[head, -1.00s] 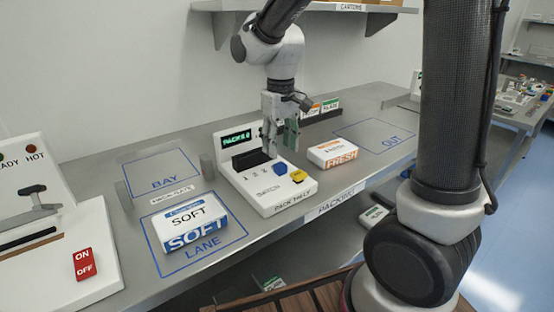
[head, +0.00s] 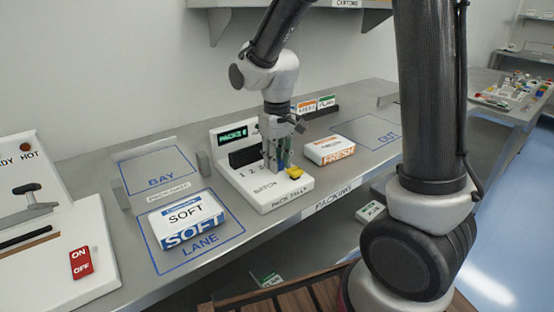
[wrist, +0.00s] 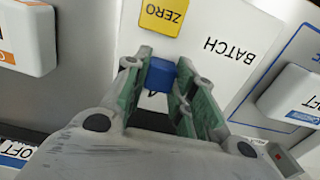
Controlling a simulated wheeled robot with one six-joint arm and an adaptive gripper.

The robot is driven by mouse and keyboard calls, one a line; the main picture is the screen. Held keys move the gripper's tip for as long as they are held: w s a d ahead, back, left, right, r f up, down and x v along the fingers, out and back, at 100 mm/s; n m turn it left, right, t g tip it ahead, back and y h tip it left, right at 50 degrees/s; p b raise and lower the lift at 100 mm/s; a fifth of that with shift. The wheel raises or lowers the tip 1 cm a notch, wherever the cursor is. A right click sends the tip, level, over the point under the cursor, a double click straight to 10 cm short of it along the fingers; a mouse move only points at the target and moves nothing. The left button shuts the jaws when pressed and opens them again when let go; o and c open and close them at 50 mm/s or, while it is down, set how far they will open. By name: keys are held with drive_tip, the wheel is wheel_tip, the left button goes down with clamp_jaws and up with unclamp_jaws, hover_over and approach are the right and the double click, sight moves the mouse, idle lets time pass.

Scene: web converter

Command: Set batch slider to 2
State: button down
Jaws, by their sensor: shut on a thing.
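The white pack tally unit (head: 269,203) stands on the bench, with a small green-lit display (head: 233,134) and a scale of numbers above the word BATCH. In the wrist view the blue batch slider knob (wrist: 160,75) sits between the fingertips of my gripper (wrist: 161,78), which is shut on it. In the head view my gripper (head: 276,166) points down over the right part of the scale, and it mostly hides the knob. The number under the knob is largely covered, so I cannot read the setting.
The yellow ZERO button (wrist: 163,16) is close beside the knob. A FRESH pack (head: 330,150) lies to the right of the unit. A SOFT pack (head: 187,220) lies in the LANE outline to the left. The BAY and OUT outlines are empty.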

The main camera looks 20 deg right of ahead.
sight(259, 177)
drive_tip(key=a, duration=0.2)
drive_tip(key=s+a, duration=0.1)
drive_tip(key=a, duration=0.1)
drive_tip(key=s+a, duration=0.1)
drive_tip(key=shift+a, duration=0.4)
drive_tip(key=c, duration=1.2)
unclamp_jaws()
drive_tip(key=shift+o, duration=0.2)
wheel_tip(259, 177, up, 12)
drive_tip(key=shift+w, duration=0.1)
